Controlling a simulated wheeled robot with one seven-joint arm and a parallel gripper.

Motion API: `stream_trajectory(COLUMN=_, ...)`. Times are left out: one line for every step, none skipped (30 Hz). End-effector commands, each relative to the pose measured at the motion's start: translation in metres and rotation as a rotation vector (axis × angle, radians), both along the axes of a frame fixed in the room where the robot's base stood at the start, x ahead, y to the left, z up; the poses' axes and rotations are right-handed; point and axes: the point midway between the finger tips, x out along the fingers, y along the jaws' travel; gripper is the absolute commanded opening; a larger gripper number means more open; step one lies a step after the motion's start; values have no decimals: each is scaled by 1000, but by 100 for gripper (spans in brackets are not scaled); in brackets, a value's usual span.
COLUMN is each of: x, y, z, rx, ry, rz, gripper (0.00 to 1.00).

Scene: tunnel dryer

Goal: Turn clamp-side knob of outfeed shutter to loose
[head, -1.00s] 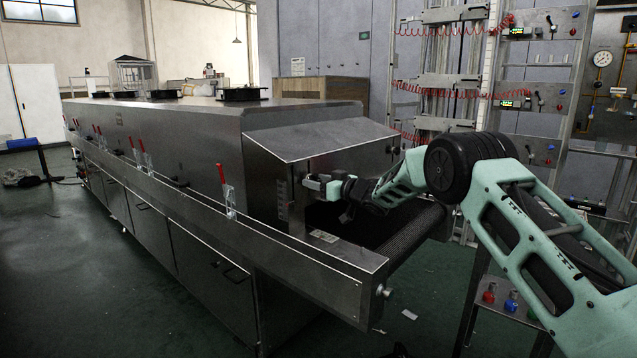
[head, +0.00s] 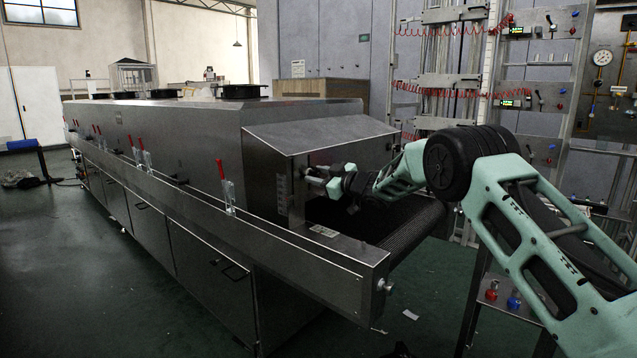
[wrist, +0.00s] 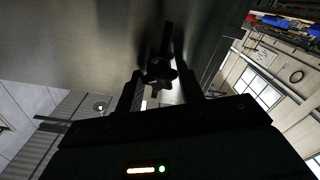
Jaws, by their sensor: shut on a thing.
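A dark lobed knob (wrist: 158,71) stands out from the steel face of the dryer's outfeed end, with a dark bar showing behind it in the wrist view. My gripper (wrist: 160,84) is shut on it, one finger on each side. In the head view my gripper (head: 313,178) reaches the end face just above the outfeed opening, beside a slotted plate (head: 282,194). There the knob is too small and covered to make out, and I cannot read its setting.
The mesh conveyor (head: 412,228) runs out below my arm. The long steel dryer (head: 190,135) has red-handled clamps (head: 227,187) along its side rail. A rack with red coiled hoses (head: 450,90) stands behind. A small stand with coloured flasks (head: 505,298) is at the lower right.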

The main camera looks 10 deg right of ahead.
Motion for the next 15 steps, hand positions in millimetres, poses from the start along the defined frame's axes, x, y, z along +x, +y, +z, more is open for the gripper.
stream_trajectory(x=0, y=1, z=-4, rx=-38, ry=-27, rz=1, gripper=15)
stream_trajectory(x=0, y=1, z=-4, rx=-62, ry=-44, rz=1, gripper=15)
stream_trajectory(x=0, y=0, z=-4, rx=-92, ry=-67, rz=1, gripper=15)
stream_trajectory(x=0, y=0, z=-4, rx=-115, ry=-83, rz=1, gripper=15)
stream_trajectory(x=0, y=0, z=-4, rx=-138, ry=-101, rz=0, gripper=15)
stream_trajectory(x=0, y=0, z=-4, rx=-168, ry=-122, rz=0, gripper=15)
stream_trajectory(x=0, y=0, z=-5, rx=-192, ry=-139, rz=0, gripper=15)
stream_trajectory(x=0, y=0, z=-5, rx=-214, ry=-156, rz=0, gripper=15)
stream_trajectory(x=0, y=0, z=-5, rx=-246, ry=-177, rz=0, gripper=15)
stream_trajectory(x=0, y=0, z=-5, rx=-269, ry=-194, rz=0, gripper=15)
stream_trajectory(x=0, y=0, z=-5, rx=-292, ry=-212, rz=0, gripper=15)
stream_trajectory(x=0, y=0, z=-4, rx=-323, ry=-235, rz=0, gripper=15)
stream_trajectory(x=0, y=0, z=-4, rx=-345, ry=-251, rz=0, gripper=15)
stream_trajectory(x=0, y=0, z=-4, rx=-369, ry=-268, rz=0, gripper=15)
stream_trajectory(x=0, y=0, z=-4, rx=-400, ry=-290, rz=0, gripper=15)
